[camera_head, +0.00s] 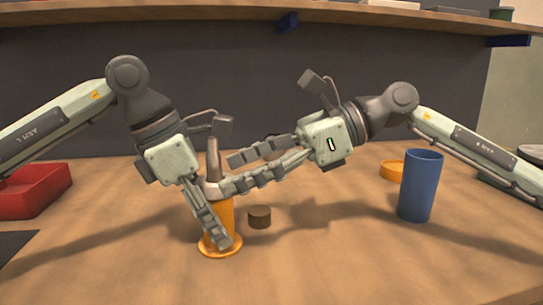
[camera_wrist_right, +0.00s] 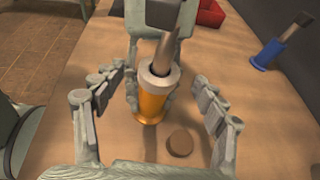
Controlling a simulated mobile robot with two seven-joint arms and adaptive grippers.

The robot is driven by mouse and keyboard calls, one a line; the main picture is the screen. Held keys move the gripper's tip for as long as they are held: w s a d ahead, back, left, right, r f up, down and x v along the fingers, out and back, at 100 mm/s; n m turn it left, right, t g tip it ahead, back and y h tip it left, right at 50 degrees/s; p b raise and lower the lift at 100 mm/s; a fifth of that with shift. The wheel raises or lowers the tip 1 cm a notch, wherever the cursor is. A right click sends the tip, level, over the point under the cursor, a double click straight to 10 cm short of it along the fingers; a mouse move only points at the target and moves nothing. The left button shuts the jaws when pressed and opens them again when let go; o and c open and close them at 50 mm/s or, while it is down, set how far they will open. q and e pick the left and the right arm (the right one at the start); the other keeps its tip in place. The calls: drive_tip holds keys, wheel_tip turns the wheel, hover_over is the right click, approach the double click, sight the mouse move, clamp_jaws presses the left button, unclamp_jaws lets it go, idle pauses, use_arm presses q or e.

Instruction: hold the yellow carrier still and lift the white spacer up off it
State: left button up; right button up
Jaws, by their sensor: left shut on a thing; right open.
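The yellow carrier (camera_head: 221,212) stands upright on the table, with a wide base and a grey-brown post (camera_head: 213,158) rising from it. The white spacer (camera_head: 211,189) sits around the post on top of the carrier; its pale ring also shows in the right wrist view (camera_wrist_right: 159,77). My left gripper (camera_head: 216,228) is shut on the carrier from above, one finger down its front; the other finger is mostly hidden. My right gripper (camera_head: 229,174) is open at spacer height, its fingers on either side of the spacer and post, apart from the spacer in the wrist view.
A short brown cylinder (camera_head: 260,216) stands close right of the carrier. A blue cup (camera_head: 420,186) and yellow ring (camera_head: 392,170) are at right, a red tray (camera_head: 36,192) at left. The wrist view shows a blue-based object (camera_wrist_right: 266,55) with a dark post. The front table is clear.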

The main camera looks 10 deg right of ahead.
drive_tip(key=shift+x, duration=1)
